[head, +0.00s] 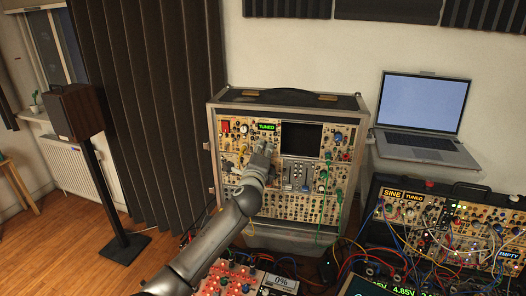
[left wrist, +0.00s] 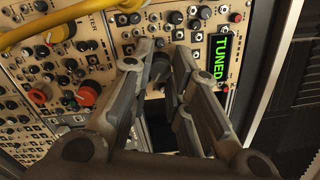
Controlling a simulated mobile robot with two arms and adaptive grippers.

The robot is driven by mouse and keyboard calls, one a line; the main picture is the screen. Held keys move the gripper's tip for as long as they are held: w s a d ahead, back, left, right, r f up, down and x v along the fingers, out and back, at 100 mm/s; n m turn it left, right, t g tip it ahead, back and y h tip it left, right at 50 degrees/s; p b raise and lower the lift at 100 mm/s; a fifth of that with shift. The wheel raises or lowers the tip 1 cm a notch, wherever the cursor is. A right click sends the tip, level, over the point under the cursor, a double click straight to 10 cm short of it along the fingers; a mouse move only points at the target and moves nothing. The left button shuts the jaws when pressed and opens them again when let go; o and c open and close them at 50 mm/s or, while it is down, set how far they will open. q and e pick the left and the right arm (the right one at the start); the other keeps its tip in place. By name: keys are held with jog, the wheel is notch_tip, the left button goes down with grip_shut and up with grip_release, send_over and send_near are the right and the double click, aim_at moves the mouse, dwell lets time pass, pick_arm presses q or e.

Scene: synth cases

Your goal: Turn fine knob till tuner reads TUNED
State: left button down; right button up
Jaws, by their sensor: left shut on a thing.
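The tuner display (head: 266,127) on the tall synth case (head: 213,150) shows green letters reading TUNED. The same word shows sideways in the left wrist view on the display (left wrist: 219,60). My left gripper (head: 264,150) is at the panel just below the display. In the left wrist view, my left gripper (left wrist: 162,72) is shut on a dark knob (left wrist: 160,66), with a finger on each side. The fingers hide part of the knob and the panel around it. My right gripper is not in view.
A second synth case (head: 455,190) with many patch cables and a "SINE TUNED" label stands at right. An open laptop (head: 420,115) sits on a shelf above it. A yellow cable (left wrist: 50,25) crosses the panel near my gripper. A speaker on a stand (head: 77,110) is at left.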

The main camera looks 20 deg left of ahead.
pick_arm(q)
jog(key=c, duration=1.3)
grip_release()
jog(key=shift+a, duration=0.1)
jog(key=shift+c, duration=0.2)
jog(key=s+d, duration=0.1)
jog(key=s, duration=1.1)
jog(key=shift+d+f, duration=0.3)
jog(key=shift+f, duration=0.1)
